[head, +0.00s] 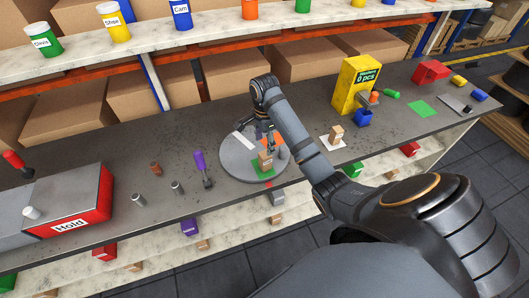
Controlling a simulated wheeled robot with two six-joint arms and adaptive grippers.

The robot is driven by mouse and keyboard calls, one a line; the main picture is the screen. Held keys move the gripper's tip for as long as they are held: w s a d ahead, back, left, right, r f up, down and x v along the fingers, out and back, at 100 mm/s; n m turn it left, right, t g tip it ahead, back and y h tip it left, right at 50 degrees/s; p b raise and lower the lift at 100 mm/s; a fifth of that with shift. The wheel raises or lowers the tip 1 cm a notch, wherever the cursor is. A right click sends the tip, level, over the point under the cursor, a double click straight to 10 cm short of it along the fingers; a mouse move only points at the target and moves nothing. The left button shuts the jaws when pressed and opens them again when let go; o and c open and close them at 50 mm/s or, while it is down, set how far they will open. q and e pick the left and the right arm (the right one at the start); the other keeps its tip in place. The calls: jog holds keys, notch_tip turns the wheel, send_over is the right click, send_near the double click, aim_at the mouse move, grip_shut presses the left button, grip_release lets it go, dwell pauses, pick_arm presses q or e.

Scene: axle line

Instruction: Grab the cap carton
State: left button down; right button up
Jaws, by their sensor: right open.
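A small tan carton (264,162) stands on a green patch of the round grey turntable (236,163). A second small tan carton (336,135) stands on a white square (331,144) further right. No readable label shows on either, so I cannot tell by marking which is the cap carton. My right gripper (266,135) is open, pointing down over the turntable, just behind and above the first carton. The carton is not between its fingers as far as I can see. The fingertips are small and partly hard to make out. My left gripper is out of view.
A purple-handled tool (202,166), metal cylinders (177,187) and a red "Hold" box (84,204) are left of the turntable. My right arm crosses the bench between turntable and second carton.

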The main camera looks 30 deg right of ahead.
aim_at(265, 154)
jog(key=shift+d+f+b, duration=0.1)
jog(key=shift+f+b, duration=0.3)
jog(key=shift+f, duration=0.05)
notch_tip(265, 154, down, 4)
jog(key=b, duration=0.4)
jog(key=shift+s, duration=0.1)
jog(key=shift+f+b, duration=0.4)
notch_tip(265, 154, down, 5)
jog(key=b, duration=0.4)
jog(key=shift+r, duration=0.15)
jog(key=shift+f, duration=0.2)
jog(key=shift+w+r, duration=0.1)
jog(key=shift+w, duration=0.1)
jog(key=shift+s, duration=0.1)
jog(key=c, duration=1.3)
